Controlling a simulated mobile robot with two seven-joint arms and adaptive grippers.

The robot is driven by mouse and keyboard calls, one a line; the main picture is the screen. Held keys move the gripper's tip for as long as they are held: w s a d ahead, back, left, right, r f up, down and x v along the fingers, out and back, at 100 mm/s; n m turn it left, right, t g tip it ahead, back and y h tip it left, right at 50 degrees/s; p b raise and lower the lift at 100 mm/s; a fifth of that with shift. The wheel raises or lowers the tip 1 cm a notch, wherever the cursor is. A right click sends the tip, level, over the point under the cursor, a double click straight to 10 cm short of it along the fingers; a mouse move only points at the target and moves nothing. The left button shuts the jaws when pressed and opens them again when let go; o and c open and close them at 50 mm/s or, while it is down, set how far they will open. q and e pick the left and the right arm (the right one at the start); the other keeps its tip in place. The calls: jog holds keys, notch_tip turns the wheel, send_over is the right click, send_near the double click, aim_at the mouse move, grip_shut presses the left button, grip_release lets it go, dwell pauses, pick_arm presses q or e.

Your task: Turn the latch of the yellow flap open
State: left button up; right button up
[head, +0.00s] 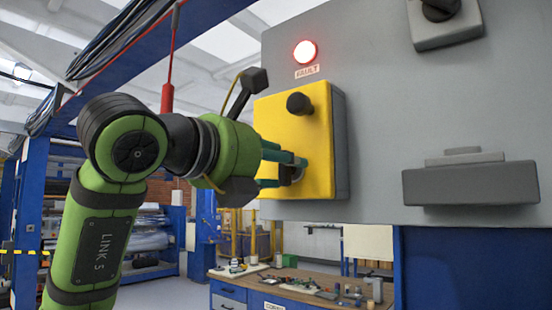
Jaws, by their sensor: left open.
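The yellow flap (317,130) is the front of a box on the grey panel and looks closed. A black round knob (299,103) sticks out from its upper part. A small dark piece (287,175), perhaps the latch, shows low on the flap between my fingers; its turn angle is hard to tell. My left gripper (297,167) is open, with its teal fingertips at the flap's face around this piece. Whether they touch it cannot be told. My right gripper is out of view.
A lit red FAULT lamp (305,52) is above the flap. A grey block (470,185) juts from the panel (380,120) at right, and another fitting (445,30) is at the top. A workbench (310,285) with small parts stands below and behind.

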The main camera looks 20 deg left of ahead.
pick_arm(q)
jog(key=shift+w, duration=0.1)
grip_shut()
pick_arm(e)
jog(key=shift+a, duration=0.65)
